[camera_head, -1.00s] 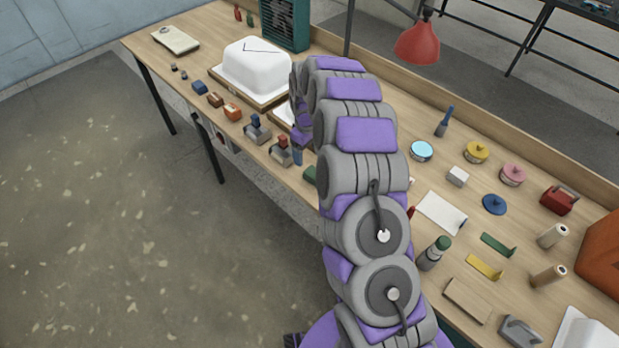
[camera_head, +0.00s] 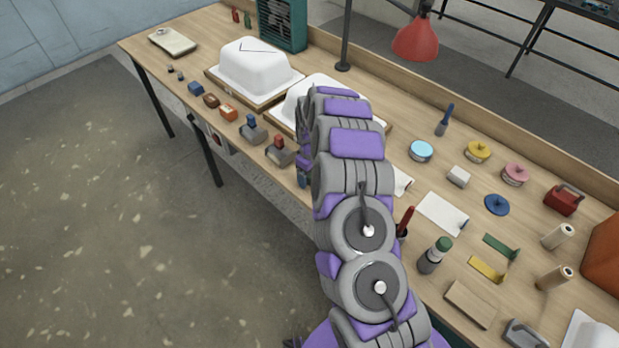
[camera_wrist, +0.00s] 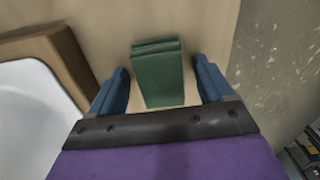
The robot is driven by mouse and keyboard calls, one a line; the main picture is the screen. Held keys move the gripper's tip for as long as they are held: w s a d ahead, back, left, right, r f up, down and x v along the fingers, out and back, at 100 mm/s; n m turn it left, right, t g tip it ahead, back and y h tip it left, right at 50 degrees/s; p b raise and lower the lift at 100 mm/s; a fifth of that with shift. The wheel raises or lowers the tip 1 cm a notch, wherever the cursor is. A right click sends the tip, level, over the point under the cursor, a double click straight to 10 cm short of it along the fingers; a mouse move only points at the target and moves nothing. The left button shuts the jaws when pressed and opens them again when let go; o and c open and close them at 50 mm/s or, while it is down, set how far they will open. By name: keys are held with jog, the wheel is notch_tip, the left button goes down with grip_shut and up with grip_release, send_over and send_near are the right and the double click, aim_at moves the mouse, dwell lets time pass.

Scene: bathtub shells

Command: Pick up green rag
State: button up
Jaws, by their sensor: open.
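The green rag (camera_wrist: 160,76) is a folded dark green block. In the wrist view it lies on the wooden bench top, between the two blue fingers of my gripper (camera_wrist: 163,90). The fingers are spread, with a gap on each side of the rag, and do not visibly touch it. In the head view my arm covers the rag; only part of a blue finger (camera_head: 302,178) shows by the bench's front edge.
A white tub shell (camera_wrist: 33,120) on a wooden board lies left of my gripper in the wrist view. The bench edge and floor (camera_wrist: 280,70) are to the right. Several sanders, including a grey one (camera_head: 280,152), stand along the front edge.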

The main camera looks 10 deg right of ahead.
aim_at(310, 176)
jog(key=shift+d, duration=0.35)
jog(key=shift+c, duration=1.4)
jog(key=shift+a, duration=0.7)
jog(key=c, duration=0.6)
jog(key=shift+c, duration=0.7)
jog(key=shift+d, duration=0.55)
jog(key=shift+r, duration=0.45)
jog(key=r, duration=0.1)
jog(key=r+p, duration=0.1)
jog(key=r, duration=0.1)
jog(key=shift+a+r, duration=0.1)
jog(key=shift+a, duration=0.25)
jog(key=shift+s, duration=0.5)
jog(key=s, duration=0.2)
jog(key=s+p, duration=0.1)
jog(key=s, duration=0.1)
jog(key=shift+d, duration=0.25)
jog(key=s, duration=0.4)
jog(key=shift+s+a+r+p, duration=0.2)
jog(key=shift+s+p, duration=0.1)
jog(key=shift+p, duration=0.1)
jog(key=shift+s+d+r+p, duration=0.15)
jog(key=shift+s+p, duration=0.1)
jog(key=shift+s, duration=1.35)
jog(key=shift+s+r+p, duration=0.15)
jog(key=shift+s+p, duration=0.05)
jog(key=shift+s, duration=1.35)
